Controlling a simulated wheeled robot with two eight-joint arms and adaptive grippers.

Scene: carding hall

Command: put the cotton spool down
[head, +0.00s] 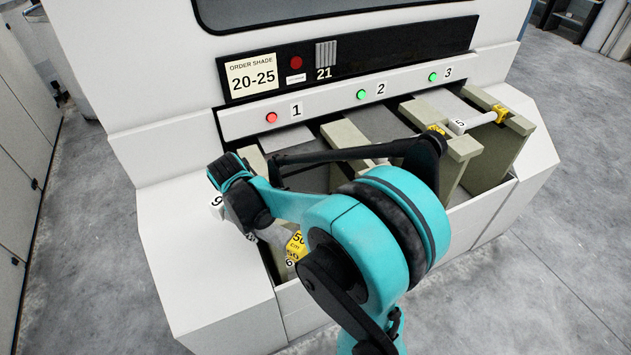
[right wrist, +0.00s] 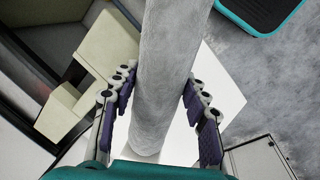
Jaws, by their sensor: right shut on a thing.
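The cotton spool is a long pale grey-white cylinder (right wrist: 168,70) between the two purple-padded fingers of my right gripper (right wrist: 158,88) in the right wrist view. In the head view the right gripper (head: 250,218) is over the front left of the machine, by bay 1. The spool's white end marked 9 (head: 216,203) shows left of the gripper. A yellow end piece marked 50 (head: 296,242) shows right of it. My arm hides part of the spool and bay 1, so I cannot tell whether the spool touches the bay walls. My left gripper is out of view.
The white machine (head: 160,240) has three bays. Lamp 1 (head: 272,118) is red; lamps 2 (head: 362,95) and 3 (head: 433,77) are green. A spool marked 5 (head: 475,121) lies across bay 3's beige walls. My arm covers much of bay 2. A sign (head: 252,77) reads 20-25.

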